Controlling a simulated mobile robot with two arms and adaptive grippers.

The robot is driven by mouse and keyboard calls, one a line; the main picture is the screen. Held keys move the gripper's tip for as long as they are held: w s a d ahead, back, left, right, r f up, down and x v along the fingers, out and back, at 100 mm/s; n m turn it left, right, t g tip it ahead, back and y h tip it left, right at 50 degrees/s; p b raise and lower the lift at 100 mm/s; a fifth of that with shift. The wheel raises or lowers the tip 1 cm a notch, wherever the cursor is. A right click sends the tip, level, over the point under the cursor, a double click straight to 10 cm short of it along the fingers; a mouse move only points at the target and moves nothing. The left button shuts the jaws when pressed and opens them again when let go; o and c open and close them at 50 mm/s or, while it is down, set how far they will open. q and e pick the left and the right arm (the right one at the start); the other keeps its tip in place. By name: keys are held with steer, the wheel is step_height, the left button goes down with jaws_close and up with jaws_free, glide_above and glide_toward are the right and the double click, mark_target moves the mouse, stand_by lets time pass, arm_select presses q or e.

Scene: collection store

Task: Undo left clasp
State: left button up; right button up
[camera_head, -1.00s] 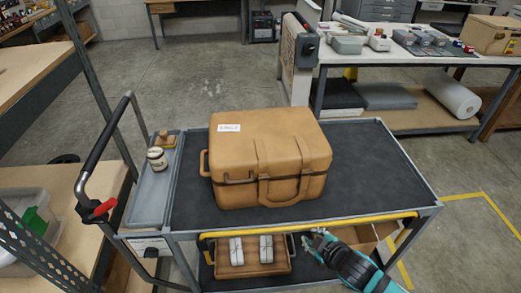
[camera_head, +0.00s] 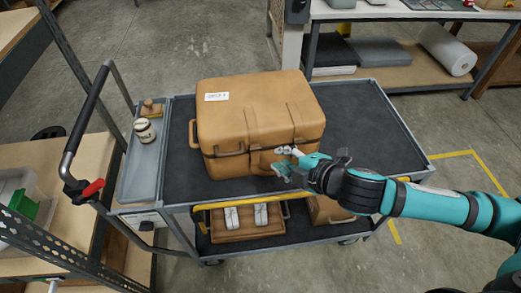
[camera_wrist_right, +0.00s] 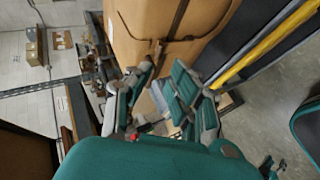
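A tan case (camera_head: 262,110) with a white label stands shut on the dark-topped cart (camera_head: 350,100). Two straps run down its front, with a handle between them; the left clasp is too small to make out clearly. My right gripper (camera_head: 284,160) is in front of the case, at the right part of its front face, and hides some of it. In the right wrist view the fingers of my right gripper (camera_wrist_right: 158,88) are spread with nothing between them, and the case (camera_wrist_right: 190,18) is just beyond. I cannot tell whether they touch it. My left gripper is not in view.
A yellow rail (camera_head: 222,204) runs along the cart's front edge. A wooden box with white bundles (camera_head: 247,228) is on the lower shelf. The cart top right of the case is clear.

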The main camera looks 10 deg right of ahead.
mark_target(258, 149)
steer(key=p+x, duration=0.1)
steer(key=x, duration=0.9)
steer(key=shift+w+a, duration=0.1)
jaws_close()
steer(key=shift+f, duration=0.1)
